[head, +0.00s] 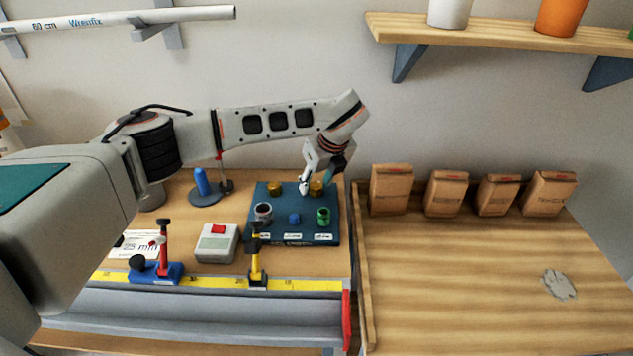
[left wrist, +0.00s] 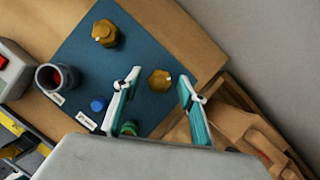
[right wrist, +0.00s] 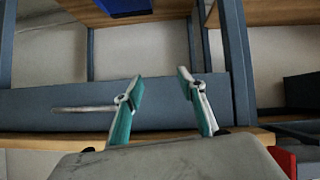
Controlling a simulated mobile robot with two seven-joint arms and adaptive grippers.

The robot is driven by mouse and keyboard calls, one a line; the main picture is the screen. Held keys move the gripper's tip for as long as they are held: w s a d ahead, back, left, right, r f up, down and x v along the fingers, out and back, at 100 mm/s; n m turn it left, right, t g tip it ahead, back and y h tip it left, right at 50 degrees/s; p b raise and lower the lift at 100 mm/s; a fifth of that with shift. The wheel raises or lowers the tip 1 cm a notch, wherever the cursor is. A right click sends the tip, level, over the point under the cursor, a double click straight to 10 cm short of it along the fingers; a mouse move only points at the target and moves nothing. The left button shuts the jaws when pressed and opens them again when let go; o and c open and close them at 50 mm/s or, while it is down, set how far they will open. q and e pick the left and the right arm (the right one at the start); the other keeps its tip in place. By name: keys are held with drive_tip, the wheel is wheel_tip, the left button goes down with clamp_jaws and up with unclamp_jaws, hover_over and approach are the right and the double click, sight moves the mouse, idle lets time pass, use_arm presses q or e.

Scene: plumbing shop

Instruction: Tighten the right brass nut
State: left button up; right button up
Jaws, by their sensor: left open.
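The right brass nut (head: 316,187) sits at the back right of the dark blue board (head: 262,215), partly behind my left gripper in the head view. My left gripper (head: 318,186) is open above it. In the left wrist view the right brass nut (left wrist: 160,80) shows between the spread fingers (left wrist: 158,88), with no visible contact. The left brass nut (head: 274,188) stands on the same board and also shows in the left wrist view (left wrist: 105,33). My right gripper (right wrist: 164,92) is open and empty in its wrist view, facing blue-grey framework.
A grey cup-like fitting (head: 264,211), a small blue part (head: 295,219) and a green fitting (head: 323,216) stand on the board. A grey box with a red button (head: 216,243) stands left. Paper bags (head: 391,190) stand at the right; the wooden surface (head: 450,270) before them is mostly clear.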

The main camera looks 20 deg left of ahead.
use_arm(q)
drive_tip(key=shift+w+f, duration=0.1)
drive_tip(key=shift+f, duration=0.2)
drive_tip(key=c, duration=1.1)
drive_tip(key=shift+a, duration=0.1)
